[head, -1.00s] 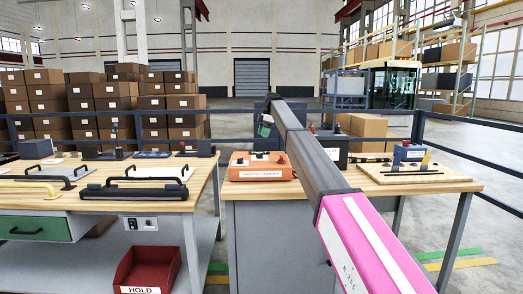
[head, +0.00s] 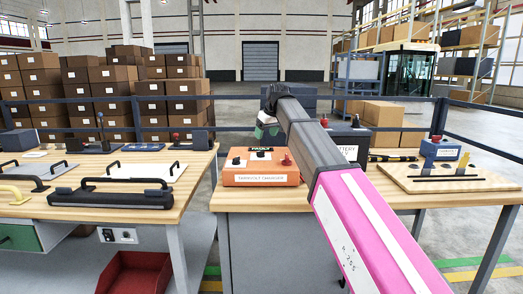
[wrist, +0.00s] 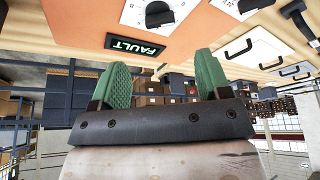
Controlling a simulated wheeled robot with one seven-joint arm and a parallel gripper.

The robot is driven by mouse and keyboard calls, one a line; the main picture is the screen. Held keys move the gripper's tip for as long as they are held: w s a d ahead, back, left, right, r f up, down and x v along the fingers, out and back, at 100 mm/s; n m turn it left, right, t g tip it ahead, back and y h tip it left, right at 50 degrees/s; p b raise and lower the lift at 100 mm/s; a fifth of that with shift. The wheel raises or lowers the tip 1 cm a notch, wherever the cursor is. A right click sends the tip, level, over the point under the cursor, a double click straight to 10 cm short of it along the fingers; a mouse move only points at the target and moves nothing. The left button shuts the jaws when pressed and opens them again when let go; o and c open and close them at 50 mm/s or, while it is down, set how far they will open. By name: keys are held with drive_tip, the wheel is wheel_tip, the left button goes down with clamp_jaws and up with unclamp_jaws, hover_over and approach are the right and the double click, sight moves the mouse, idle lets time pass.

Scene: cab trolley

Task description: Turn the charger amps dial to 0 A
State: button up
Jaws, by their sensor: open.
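The orange charger (head: 261,179) sits on the right-hand wooden bench, with a white label on its front and a red knob (head: 286,161) and black dials on top. In the wrist view, which is upside down, the charger panel (wrist: 90,20) shows a black dial (wrist: 160,14) on a white plate. A second dial (wrist: 247,5) is cut by the top edge. A display (wrist: 135,45) reads FAULT. I cannot read which dial sets amps or its setting. My gripper (wrist: 161,78) is open and empty, its green fingers apart, beside the panel and not visibly touching a dial. In the head view my arm partly hides it.
A dark battery box (head: 349,143) stands right of the charger, behind my arm. A board with small parts (head: 440,178) lies further right. The left bench (head: 150,203) holds black handles and plates. A railing (head: 470,145) runs behind the benches.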

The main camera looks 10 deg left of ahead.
sight(260, 153)
drive_tip(key=x, duration=0.9)
drive_tip(key=shift+f, duration=0.15)
drive_tip(key=c, duration=0.9)
